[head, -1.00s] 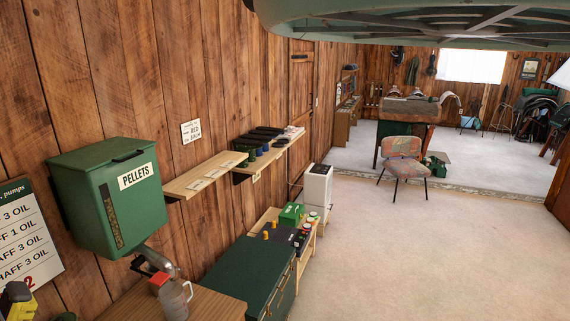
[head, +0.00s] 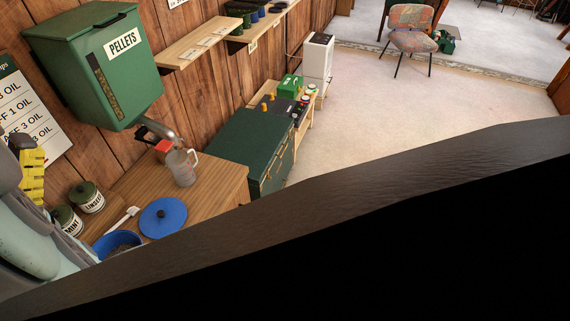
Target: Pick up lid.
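A round blue lid (head: 163,217) with a dark knob lies on the wooden counter (head: 222,178) in the head view. Next to it, at its lower left, is an open blue tub (head: 118,243), partly cut off by dark and grey shapes in front. Two cream jars with dark green lids stand behind: the linseed jar (head: 90,200) and a second jar (head: 67,221), whose label reads as mint. My gripper's fingers do not show; a grey and pale teal shape at the left edge looks like part of my arm.
A white scoop (head: 122,221) lies close to the lid. A green cabinet (head: 238,150) adjoins the counter. A large dark surface blocks the lower right. Open floor lies beyond.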

